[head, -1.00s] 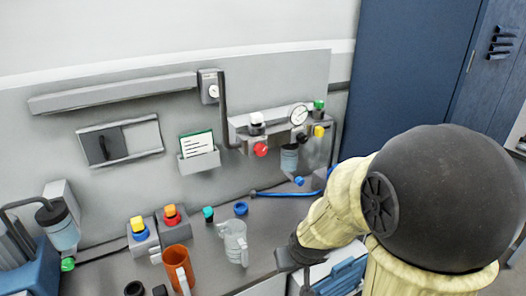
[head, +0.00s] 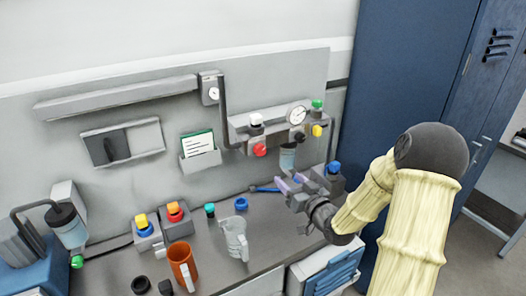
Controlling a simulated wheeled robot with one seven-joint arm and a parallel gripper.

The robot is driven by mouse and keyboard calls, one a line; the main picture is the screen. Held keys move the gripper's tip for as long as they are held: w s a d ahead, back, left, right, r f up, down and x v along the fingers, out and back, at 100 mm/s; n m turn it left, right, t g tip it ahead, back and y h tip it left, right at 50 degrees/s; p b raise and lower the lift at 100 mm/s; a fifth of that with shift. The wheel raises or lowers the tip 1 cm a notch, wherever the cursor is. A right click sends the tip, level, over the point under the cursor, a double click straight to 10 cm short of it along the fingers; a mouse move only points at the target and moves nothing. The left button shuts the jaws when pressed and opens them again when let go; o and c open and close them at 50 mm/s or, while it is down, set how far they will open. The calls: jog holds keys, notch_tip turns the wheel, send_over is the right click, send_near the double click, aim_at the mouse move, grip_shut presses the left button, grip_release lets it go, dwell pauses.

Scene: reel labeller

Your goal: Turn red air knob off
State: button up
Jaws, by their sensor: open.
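The red air knob (head: 260,150) sits on the front of the grey air unit (head: 240,134) on the back panel, below a white-topped knob (head: 256,119). It is in plain view and nothing touches it. My gripper (head: 283,183) is open and empty, low over the bench's right part. It is below and to the right of the red knob, with clear space between them. The gripper partly hides the blue hose and the bench behind it. The knob's exact turn angle is too small to read.
A round gauge (head: 297,115), a yellow knob (head: 317,130) and a green knob (head: 317,104) sit right of the red knob. A clear jug (head: 236,240) and an orange mug (head: 183,265) stand on the bench. A blue cabinet (head: 395,80) stands at right.

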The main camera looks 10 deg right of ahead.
jog(key=p, duration=0.7)
send_near(262, 151)
jog(key=x, duration=0.8)
jog(key=shift+w+a, duration=0.2)
jog(key=shift+w+a+f, duration=0.1)
jog(key=shift+w+a, duration=0.05)
jog(key=shift+w, duration=0.25)
jog(key=shift+c, duration=0.5)
jog(key=shift+s, duration=0.1)
jog(key=c, duration=0.9)
